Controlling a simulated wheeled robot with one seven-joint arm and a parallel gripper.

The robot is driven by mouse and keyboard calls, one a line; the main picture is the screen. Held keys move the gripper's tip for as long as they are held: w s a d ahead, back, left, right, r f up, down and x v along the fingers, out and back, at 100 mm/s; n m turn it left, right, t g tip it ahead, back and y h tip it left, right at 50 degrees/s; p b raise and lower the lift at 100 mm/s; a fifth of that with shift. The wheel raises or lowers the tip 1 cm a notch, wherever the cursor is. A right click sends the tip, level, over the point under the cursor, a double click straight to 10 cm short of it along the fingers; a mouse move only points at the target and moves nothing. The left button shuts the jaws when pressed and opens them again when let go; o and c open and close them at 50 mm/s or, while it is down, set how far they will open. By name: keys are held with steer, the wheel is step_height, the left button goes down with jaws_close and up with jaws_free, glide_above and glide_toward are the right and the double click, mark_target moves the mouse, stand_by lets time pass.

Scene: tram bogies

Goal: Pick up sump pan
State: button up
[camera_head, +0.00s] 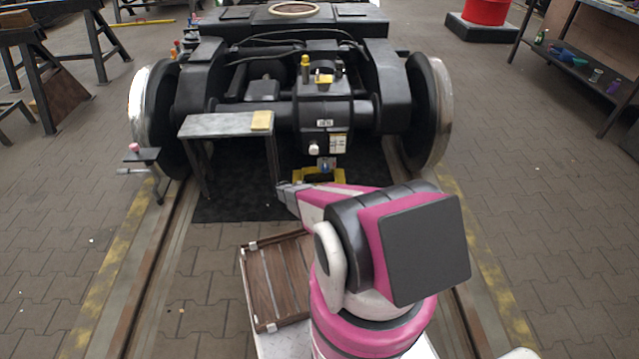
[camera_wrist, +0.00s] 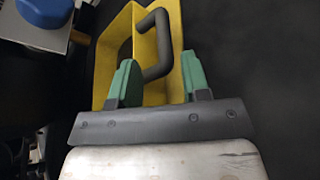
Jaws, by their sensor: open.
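The sump pan appears to be the yellow pan (camera_head: 333,174) on the dark mat below the bogie, partly hidden by my arm in the head view. In the wrist view the yellow pan (camera_wrist: 112,48) shows a dark curved handle (camera_wrist: 152,22). My gripper (camera_wrist: 160,80) is open, with its green fingers apart and pointing at the pan. The lower part of the handle lies near the gap between the fingers; I cannot tell whether they touch it. In the head view my gripper (camera_head: 284,189) is mostly hidden by my arm.
The black bogie (camera_head: 325,105) with its wheels stands just behind the pan. A grey bench (camera_head: 215,126) with a yellow item stands to the left on the dark mat (camera_head: 235,205). A slatted wooden crate (camera_head: 275,285) lies in front. A blue round part (camera_wrist: 47,10) is close by.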

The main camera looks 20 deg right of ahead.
steer(key=x, duration=0.5)
jaws_close()
